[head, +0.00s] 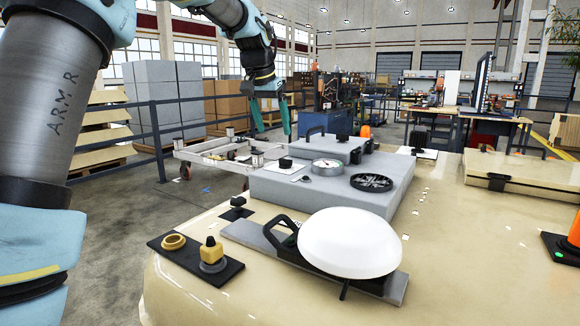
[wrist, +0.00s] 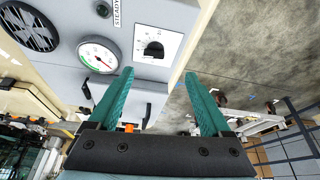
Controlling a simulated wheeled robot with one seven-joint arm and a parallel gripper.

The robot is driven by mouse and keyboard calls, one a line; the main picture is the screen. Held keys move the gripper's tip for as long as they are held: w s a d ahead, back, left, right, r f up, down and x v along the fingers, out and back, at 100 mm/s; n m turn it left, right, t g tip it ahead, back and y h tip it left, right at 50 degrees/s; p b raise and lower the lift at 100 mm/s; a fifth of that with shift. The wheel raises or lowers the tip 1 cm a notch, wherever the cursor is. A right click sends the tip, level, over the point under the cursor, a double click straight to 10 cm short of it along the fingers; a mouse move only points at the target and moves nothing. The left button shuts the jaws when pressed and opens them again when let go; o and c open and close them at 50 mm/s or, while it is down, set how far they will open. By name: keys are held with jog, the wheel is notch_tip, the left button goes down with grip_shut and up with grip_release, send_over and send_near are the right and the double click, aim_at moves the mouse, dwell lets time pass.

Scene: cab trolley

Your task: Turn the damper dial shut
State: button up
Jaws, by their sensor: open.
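The damper dial looks to be the black knob (head: 285,162) on a white plate at the left end of the grey box. In the wrist view the knob (wrist: 154,49) sits on its plate with scale marks, just beyond the fingertips. The scale is too small to read. My gripper (head: 275,133) has two teal fingers, spread apart and empty, pointing down above and behind the knob in the head view. In the wrist view my gripper (wrist: 159,75) is open, with the knob in line with the gap and not touched.
A round gauge (head: 327,167) and a black vent grille (head: 371,183) share the grey box (head: 340,192). A black handle (head: 325,132) stands behind them. A white dome (head: 349,243) and a yellow knob (head: 211,250) are nearer. A trolley (head: 200,152) stands beyond the cream surface.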

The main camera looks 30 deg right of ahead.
aim_at(285, 162)
jog(key=x, duration=0.3)
jog(key=p+x, duration=0.1)
jog(key=x, duration=0.3)
jog(key=d+x, duration=0.1)
jog(key=x, duration=0.2)
jog(key=shift+s+d+f+p, duration=0.15)
jog(key=shift+p, duration=0.25)
grip_shut()
